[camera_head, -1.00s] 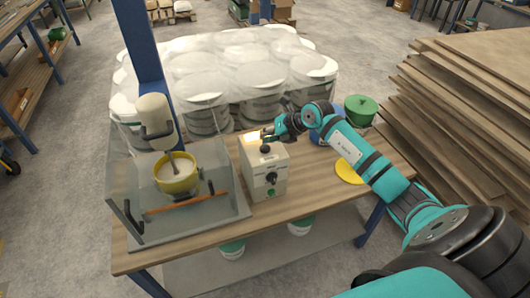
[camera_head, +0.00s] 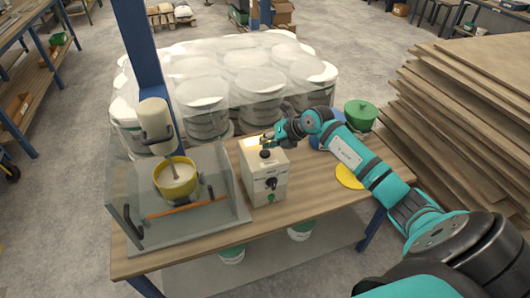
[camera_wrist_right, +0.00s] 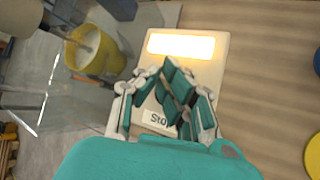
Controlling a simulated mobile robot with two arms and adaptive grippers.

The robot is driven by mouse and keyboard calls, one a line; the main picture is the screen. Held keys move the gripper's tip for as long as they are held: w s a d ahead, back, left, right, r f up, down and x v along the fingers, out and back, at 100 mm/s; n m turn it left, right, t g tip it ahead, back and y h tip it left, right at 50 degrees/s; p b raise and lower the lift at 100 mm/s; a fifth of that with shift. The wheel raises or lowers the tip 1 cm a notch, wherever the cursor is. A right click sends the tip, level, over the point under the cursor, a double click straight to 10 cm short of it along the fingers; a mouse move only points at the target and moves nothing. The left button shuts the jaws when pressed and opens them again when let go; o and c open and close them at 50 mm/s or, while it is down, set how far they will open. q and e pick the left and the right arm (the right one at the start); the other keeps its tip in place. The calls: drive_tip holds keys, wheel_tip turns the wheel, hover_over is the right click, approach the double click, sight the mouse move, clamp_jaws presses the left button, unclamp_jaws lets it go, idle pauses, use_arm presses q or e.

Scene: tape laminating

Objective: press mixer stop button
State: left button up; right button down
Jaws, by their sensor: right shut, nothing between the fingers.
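The mixer control box (camera_head: 265,183), a beige box, stands on the wooden table. A dark round button (camera_head: 265,154) sits on its top face, with a dark knob and a green knob on its front. In the right wrist view the box top shows a bright lit panel (camera_wrist_right: 181,45) and a label reading "Stop" (camera_wrist_right: 158,120). My right gripper (camera_head: 268,141) is shut and empty, just above the box top. In the wrist view its fingers (camera_wrist_right: 176,82) cover the button, so contact cannot be told. My left gripper is not in view.
The mixer (camera_head: 155,125) reaches into a yellow bucket (camera_head: 176,179) behind clear guard panels (camera_head: 225,180), left of the box. White tubs (camera_head: 245,75) stand behind the table. A green pot (camera_head: 361,112) and yellow disc (camera_head: 349,176) are right of the box. Stacked boards (camera_head: 465,100) are at the right.

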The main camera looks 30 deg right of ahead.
sight(267, 151)
idle(0.4)
drive_tip(key=shift+f, duration=0.45)
drive_tip(key=shift+f+b, duration=0.5)
drive_tip(key=shift+b, duration=0.05)
idle(0.7)
drive_tip(key=shift+r, duration=0.15)
drive_tip(key=shift+r+p, duration=0.8)
wheel_tip(267, 151, up, 5)
drive_tip(key=p, duration=0.4)
